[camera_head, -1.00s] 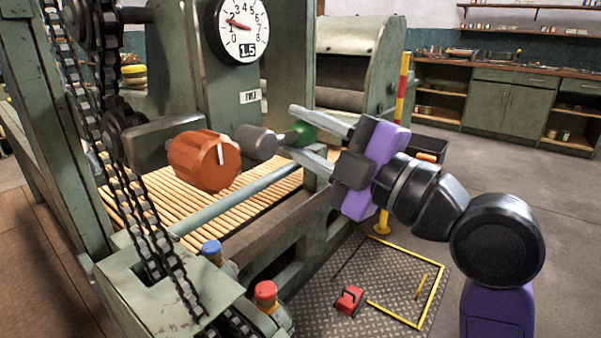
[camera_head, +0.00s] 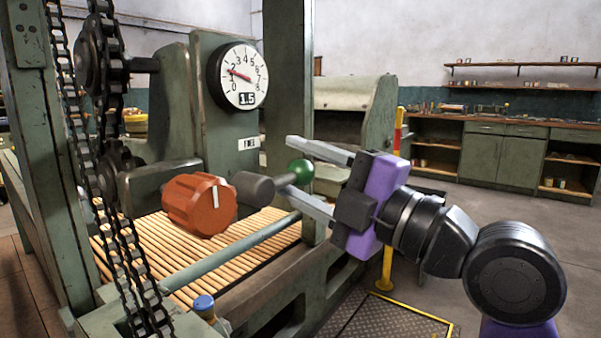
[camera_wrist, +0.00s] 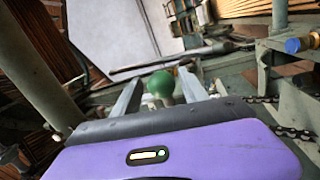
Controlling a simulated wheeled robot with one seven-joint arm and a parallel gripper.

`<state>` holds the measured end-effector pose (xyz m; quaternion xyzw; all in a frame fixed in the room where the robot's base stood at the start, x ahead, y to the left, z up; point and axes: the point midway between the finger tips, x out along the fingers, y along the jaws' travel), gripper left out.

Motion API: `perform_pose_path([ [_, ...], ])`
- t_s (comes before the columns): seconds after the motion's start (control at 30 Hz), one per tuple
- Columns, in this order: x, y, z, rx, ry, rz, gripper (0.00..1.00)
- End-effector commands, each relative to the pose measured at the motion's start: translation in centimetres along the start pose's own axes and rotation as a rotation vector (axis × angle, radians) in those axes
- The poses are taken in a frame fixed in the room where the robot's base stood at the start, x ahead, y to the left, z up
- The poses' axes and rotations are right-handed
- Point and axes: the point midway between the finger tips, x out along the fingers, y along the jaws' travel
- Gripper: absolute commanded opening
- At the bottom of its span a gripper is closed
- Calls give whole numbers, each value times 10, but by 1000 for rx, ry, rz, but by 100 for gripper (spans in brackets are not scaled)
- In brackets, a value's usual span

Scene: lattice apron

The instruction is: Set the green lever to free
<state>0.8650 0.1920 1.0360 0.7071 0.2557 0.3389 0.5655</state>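The green lever's round knob (camera_head: 300,171) sits at the end of a thin rod that comes out of a grey cylinder (camera_head: 253,188) beside the orange dial. My gripper (camera_head: 299,171) is open, with its two fingers apart, one above and one below the knob in the head view. In the wrist view the green knob (camera_wrist: 161,84) shows between the two fingers (camera_wrist: 160,95), with space on both sides. I cannot tell whether either finger touches it. A small white label (camera_head: 249,143) is on the machine above; its lettering is too small to read surely.
The orange dial (camera_head: 200,204) is left of the lever. A round gauge (camera_head: 239,76) is above. Chains (camera_head: 112,180) hang at the left. A roller bed (camera_head: 150,255) lies below. A yellow and red post (camera_head: 392,190) stands behind my gripper.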

Motion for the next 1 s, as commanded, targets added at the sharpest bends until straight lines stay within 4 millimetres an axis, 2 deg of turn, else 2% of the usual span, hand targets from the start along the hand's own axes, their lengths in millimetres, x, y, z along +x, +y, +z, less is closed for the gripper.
perform_pose_path([
  [0.37, -4, -1, 1, 2, -2, -2, 55],
  [0.8, -67, -1, 1, 1, -4, -1, 55],
  [1.0, -78, -1, 0, 1, -2, -1, 55],
])
